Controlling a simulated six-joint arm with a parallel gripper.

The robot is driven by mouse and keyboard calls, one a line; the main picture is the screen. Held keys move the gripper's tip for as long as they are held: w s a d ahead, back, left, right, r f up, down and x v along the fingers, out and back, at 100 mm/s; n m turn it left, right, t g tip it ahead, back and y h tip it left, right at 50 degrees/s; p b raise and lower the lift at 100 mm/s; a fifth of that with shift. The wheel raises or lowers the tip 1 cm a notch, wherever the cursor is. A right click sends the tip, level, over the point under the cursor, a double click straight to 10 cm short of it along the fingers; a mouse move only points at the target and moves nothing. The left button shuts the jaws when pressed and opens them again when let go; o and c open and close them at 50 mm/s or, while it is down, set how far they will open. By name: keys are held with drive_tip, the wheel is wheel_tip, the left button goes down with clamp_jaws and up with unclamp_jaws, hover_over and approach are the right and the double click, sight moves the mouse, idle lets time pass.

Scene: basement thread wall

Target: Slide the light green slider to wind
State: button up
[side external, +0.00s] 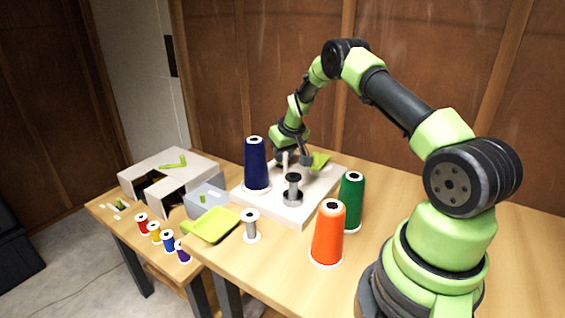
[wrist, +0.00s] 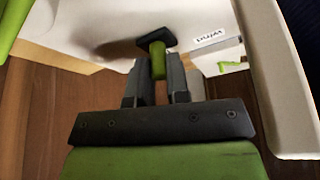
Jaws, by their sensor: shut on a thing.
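In the wrist view, my gripper (wrist: 157,72) is shut on the light green slider (wrist: 158,58). The slider shows as a short green post between the fingers, with a dark piece at its end. A white label reading "wind" (wrist: 210,38) is to the right of the slider, apart from it. In the side view, my gripper (side external: 294,160) is low over the back of the white winder base (side external: 297,217). The slider's grip is too small to make out there.
A navy thread cone (side external: 256,165) and a dark-ended bobbin (side external: 292,189) stand on the base near my gripper. Green (side external: 351,200) and orange (side external: 328,235) cones stand in front. A lime tray (side external: 211,226), a grey spool (side external: 251,226) and a grey box (side external: 208,196) are at the left.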

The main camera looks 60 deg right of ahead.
sight(272, 168)
drive_tip(key=shift+a, duration=1.65)
drive_tip(key=o, duration=0.8)
drive_tip(key=shift+r, duration=3)
drive_tip(key=shift+r, duration=0.1)
drive_tip(key=shift+r, duration=1.95)
